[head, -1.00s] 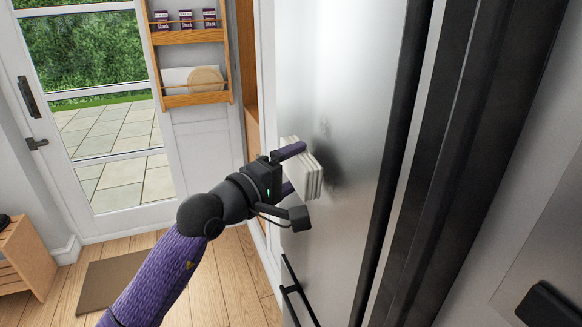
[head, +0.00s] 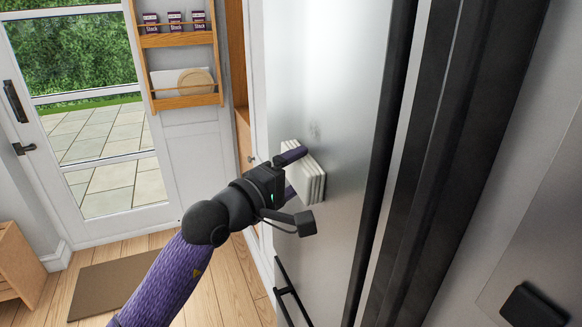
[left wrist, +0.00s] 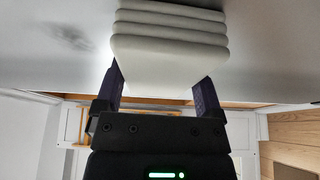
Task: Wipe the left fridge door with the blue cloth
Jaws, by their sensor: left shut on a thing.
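The left fridge door (head: 345,95) is a brushed silver panel in the middle of the head view. My left gripper (head: 291,175) is shut on a folded cloth (head: 310,178), which looks off-white in layers, not blue. The cloth lies against the door or very close to it. In the left wrist view the cloth (left wrist: 170,48) sits between the two purple fingers of the gripper (left wrist: 160,90). A faint grey smudge (head: 314,131) shows on the door just above the cloth. A dark smudge (left wrist: 70,38) shows left of the cloth in the wrist view. My right gripper is not in view.
A black handle (head: 290,290) is low by the fridge's left side. Dark vertical strips (head: 440,150) run right of the door. A glass door (head: 105,130) with a wooden rack (head: 185,100) stands at the left. A mat (head: 115,285) lies on the wooden floor.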

